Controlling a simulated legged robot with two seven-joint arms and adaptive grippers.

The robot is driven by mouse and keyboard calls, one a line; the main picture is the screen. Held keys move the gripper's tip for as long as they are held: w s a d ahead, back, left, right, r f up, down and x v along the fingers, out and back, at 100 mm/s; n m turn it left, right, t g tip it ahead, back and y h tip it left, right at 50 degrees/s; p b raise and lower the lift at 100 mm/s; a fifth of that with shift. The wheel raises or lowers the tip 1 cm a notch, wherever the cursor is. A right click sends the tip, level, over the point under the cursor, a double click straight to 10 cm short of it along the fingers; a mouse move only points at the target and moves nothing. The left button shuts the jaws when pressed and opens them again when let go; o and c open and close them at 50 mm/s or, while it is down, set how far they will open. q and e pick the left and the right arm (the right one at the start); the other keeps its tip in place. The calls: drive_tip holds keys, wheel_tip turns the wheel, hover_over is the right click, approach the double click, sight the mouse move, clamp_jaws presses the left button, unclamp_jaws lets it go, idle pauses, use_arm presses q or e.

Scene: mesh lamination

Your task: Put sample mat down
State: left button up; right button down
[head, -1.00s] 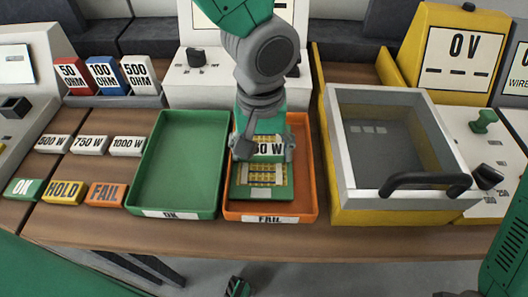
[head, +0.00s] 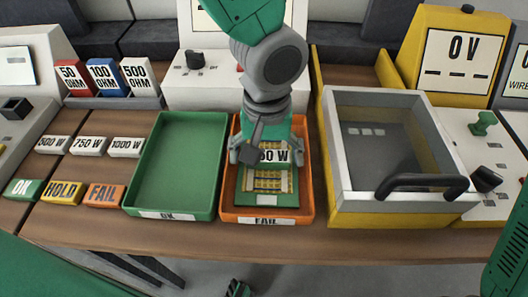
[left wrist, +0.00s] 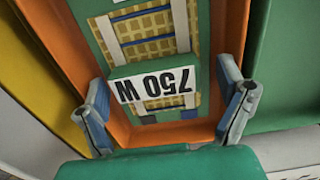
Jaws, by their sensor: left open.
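The sample mat (head: 268,198) is a green board with a yellow mesh. It lies in the orange FAIL tray (head: 225,200). The mat (left wrist: 152,50) and the block (left wrist: 153,88) also show in the left wrist view. My left gripper (head: 266,156) is above the tray with its fingers spread on either side of the block. In the left wrist view, gaps show between the fingers and the block, and my left gripper (left wrist: 168,112) is open. My right gripper is not in view.
An empty green OK tray (head: 180,165) stands left of the FAIL tray. A yellow and grey box with a lid and black handle (head: 430,183) stands close on the right. Labelled blocks (head: 62,192) lie at the left. The table's front strip (head: 330,240) is clear.

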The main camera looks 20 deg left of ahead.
sight(273, 156)
use_arm(q)
drive_tip(key=shift+d+r, duration=0.1)
drive_tip(key=shift+d, duration=0.65)
drive_tip(key=shift+a+r, duration=0.1)
drive_tip(key=shift+a, duration=0.45)
wheel_tip(273, 156, up, 12)
drive_tip(key=p, duration=0.2)
drive_tip(key=shift+p, duration=0.35)
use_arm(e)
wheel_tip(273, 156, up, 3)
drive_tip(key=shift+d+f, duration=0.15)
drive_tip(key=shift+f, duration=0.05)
use_arm(q)
drive_tip(key=shift+d, duration=0.2)
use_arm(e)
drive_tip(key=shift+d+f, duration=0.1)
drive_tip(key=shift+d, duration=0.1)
